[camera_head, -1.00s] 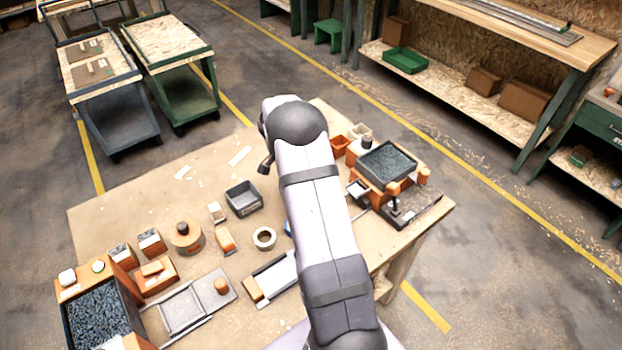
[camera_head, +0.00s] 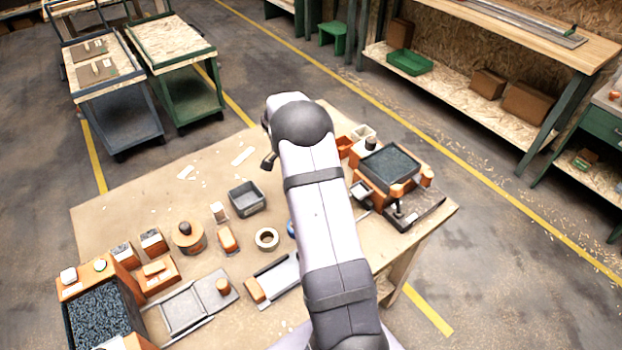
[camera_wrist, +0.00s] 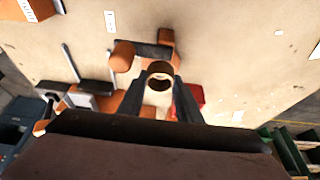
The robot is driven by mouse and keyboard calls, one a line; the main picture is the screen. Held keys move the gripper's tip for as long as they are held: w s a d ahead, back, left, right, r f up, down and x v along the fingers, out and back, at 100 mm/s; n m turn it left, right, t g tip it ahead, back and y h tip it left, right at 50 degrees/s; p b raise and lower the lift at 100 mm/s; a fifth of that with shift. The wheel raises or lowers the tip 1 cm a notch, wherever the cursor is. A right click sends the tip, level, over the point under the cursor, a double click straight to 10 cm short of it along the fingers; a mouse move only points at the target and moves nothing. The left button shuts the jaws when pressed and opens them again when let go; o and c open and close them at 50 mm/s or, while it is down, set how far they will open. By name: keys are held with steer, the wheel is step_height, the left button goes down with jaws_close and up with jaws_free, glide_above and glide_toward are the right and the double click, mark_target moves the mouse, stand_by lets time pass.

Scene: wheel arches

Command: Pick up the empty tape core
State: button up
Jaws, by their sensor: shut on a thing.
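My gripper (camera_wrist: 160,84) shows in the wrist view, its two dark fingers on either side of a small tan ring with a dark hole, which looks like the empty tape core (camera_wrist: 160,66). The fingers are shut on it. Orange blocks and a dark strip lie behind it in that view; I cannot tell how high it is held. In the head view my arm hides the gripper and the held ring. Another pale ring, like a tape roll (camera_head: 258,241), lies flat on the table left of my arm.
A large dark-filled bin (camera_head: 100,312) stands at front left. The bench's back left is mostly clear, with paper scraps.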

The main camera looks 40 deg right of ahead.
step_height(320, 180, up, 8)
steer(key=b, duration=0.2)
